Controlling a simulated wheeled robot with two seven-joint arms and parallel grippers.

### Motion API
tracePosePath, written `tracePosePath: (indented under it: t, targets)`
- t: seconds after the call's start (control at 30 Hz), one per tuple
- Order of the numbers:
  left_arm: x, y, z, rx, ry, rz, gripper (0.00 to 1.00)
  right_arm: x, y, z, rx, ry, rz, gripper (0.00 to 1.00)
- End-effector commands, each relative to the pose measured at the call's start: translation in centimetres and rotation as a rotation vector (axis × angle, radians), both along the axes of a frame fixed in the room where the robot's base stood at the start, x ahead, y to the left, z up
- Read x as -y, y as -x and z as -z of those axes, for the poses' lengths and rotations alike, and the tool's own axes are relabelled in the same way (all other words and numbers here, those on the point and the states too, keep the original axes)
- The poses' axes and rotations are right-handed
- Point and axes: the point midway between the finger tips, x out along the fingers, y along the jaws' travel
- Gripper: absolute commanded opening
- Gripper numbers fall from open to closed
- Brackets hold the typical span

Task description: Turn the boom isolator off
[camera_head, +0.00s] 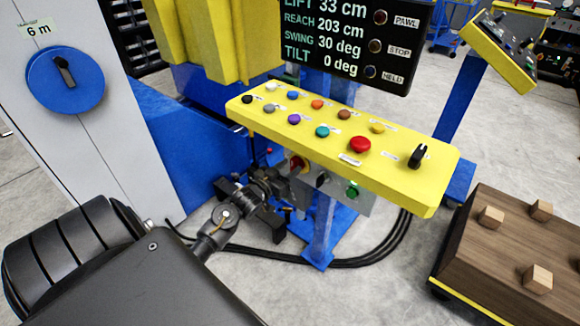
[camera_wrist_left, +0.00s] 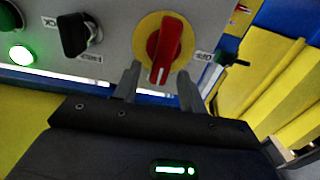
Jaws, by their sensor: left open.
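The boom isolator looks to be the red rotary handle on a yellow disc (camera_wrist_left: 163,50), set in a grey panel. Its white-marked end points down in the left wrist view. In the head view the isolator (camera_head: 298,163) sits under the yellow console, partly hidden by my left gripper. My left gripper (camera_wrist_left: 158,85) is open, with its fingers on either side of the handle's lower end; I cannot tell whether they touch it. In the head view the left gripper (camera_head: 280,190) is dark against the panel. Labels beside the disc are tilted and hard to read. My right gripper is not in view.
A black selector (camera_wrist_left: 75,35) and a lit green button (camera_wrist_left: 20,54) share the panel. The yellow console (camera_head: 430,190) with several buttons overhangs it. A blue post (camera_head: 322,230) and black cables (camera_head: 370,258) stand below. A wooden block-topped cart (camera_head: 500,250) is at right.

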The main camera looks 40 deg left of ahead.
Motion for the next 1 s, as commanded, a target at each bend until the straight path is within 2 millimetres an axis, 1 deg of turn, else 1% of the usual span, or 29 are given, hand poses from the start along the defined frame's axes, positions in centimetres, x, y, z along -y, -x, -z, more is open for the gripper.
tracePosePath:
  t: [0.03,0.13,0.4,0.43,0.73,0.77,1.0]
  targets:
    - [-0.03,-0.43,-0.04,0.0,0.0,0.0,0.42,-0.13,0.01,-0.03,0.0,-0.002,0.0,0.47]
    - [-0.05,-0.91,-0.04,0.0,-0.001,0.0,0.42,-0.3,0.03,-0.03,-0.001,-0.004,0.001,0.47]
    - [-0.03,-1.04,0.01,0.0,-0.001,0.0,0.42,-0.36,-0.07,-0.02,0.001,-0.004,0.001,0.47]
    - [-0.03,-1.03,0.0,0.0,-0.001,0.0,0.41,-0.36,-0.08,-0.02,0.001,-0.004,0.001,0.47]
    - [-0.02,-1.01,0.01,0.0,-0.001,0.0,0.01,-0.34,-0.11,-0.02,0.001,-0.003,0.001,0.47]
    - [-0.02,-1.01,0.01,0.0,-0.001,0.0,0.0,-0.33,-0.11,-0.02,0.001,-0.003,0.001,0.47]
    - [-0.05,-1.01,-0.09,0.0,0.021,0.0,0.0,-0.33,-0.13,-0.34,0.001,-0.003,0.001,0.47]
